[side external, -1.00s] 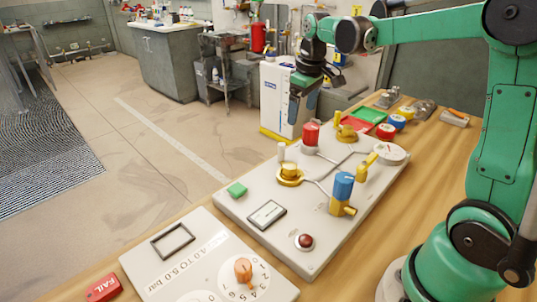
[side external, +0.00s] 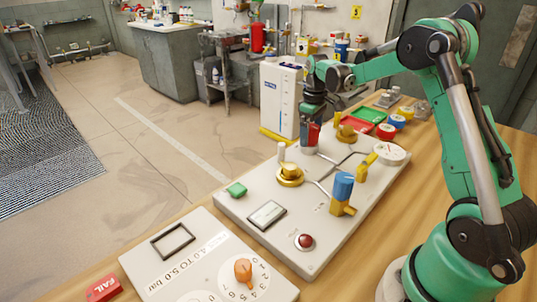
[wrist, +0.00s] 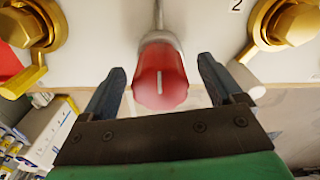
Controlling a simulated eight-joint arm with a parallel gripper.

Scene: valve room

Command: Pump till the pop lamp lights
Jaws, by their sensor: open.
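A grey panel (side external: 235,205) lies on the wooden bench, carrying the valves. A red knob (side external: 309,145) with a white mark stands at its far left part; it also shows in the wrist view (wrist: 160,88). My gripper (side external: 311,122) is open above the knob, pointing down. In the wrist view its two fingers (wrist: 161,75) stand on either side of the red knob, with gaps showing. A dark red dome, perhaps the lamp (side external: 304,241), sits at the panel's near edge and looks unlit.
Brass valves (side external: 290,174), a blue-topped yellow valve (side external: 343,188) and a white round dial (side external: 390,153) stand close by on the panel. A white plate (side external: 205,280) with an orange knob (side external: 243,270) is nearest.

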